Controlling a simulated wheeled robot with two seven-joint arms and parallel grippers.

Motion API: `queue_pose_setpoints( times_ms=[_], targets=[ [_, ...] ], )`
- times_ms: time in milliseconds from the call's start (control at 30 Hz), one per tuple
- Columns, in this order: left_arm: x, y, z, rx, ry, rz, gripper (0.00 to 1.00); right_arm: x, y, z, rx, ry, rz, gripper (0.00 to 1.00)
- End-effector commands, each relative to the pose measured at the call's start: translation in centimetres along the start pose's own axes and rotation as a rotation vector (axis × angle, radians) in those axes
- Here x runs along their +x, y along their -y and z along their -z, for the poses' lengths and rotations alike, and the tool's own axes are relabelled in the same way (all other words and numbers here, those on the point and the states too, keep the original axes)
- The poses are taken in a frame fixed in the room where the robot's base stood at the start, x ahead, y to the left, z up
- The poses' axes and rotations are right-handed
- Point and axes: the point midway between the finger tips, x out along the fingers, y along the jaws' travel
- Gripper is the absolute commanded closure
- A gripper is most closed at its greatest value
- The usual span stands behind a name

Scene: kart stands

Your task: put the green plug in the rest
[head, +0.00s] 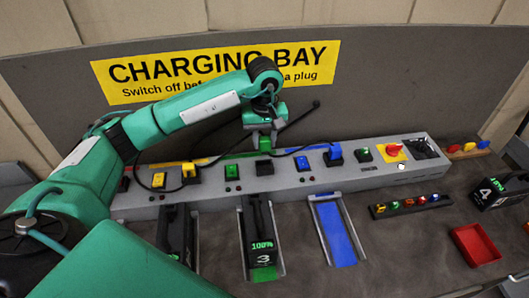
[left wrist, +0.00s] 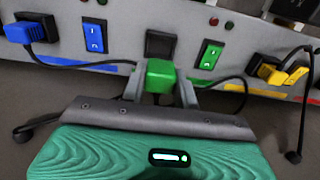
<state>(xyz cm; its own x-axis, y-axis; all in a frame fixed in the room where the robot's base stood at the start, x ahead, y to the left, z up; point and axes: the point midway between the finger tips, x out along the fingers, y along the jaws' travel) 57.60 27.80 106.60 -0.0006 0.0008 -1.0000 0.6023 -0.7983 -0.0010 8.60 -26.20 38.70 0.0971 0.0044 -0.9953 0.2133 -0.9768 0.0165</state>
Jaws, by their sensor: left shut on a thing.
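My left gripper (head: 265,138) hangs over the grey charging rail and is shut on the green plug (head: 264,142). In the left wrist view the green plug (left wrist: 160,76) sits between the fingertips. The plug looks apart from the rest. My right gripper is not in view.
A blue plug (head: 333,155) and a yellow plug (head: 190,172) stand on the rail (head: 300,180) with black cables. A red switch (head: 393,150) is at its right. Battery 3 (head: 262,245) stands in front. A red tray (head: 476,245) lies at right.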

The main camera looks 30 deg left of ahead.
Motion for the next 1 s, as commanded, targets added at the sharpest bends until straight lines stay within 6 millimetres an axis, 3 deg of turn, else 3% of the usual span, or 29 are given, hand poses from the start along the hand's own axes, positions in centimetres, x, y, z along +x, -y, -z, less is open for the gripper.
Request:
queue_pose_setpoints(
  times_ms=[133,367,600,967,1000],
  targets=[
    [2.3,0.0,-0.1,0.001,0.003,0.001,0.93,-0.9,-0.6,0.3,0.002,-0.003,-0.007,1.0],
    [4.0,0.0,-0.1,0.0,0.002,0.001,0.93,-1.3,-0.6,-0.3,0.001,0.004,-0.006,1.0],
    [6.9,0.0,-0.1,0.0,0.001,0.0,0.93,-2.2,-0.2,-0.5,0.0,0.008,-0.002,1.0],
    [7.5,0.0,0.0,0.001,-0.001,-0.001,0.93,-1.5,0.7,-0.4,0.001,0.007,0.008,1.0],
    [7.4,0.0,0.0,0.001,-0.001,-0.001,0.66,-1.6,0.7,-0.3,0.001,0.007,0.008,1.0]
  ],
)
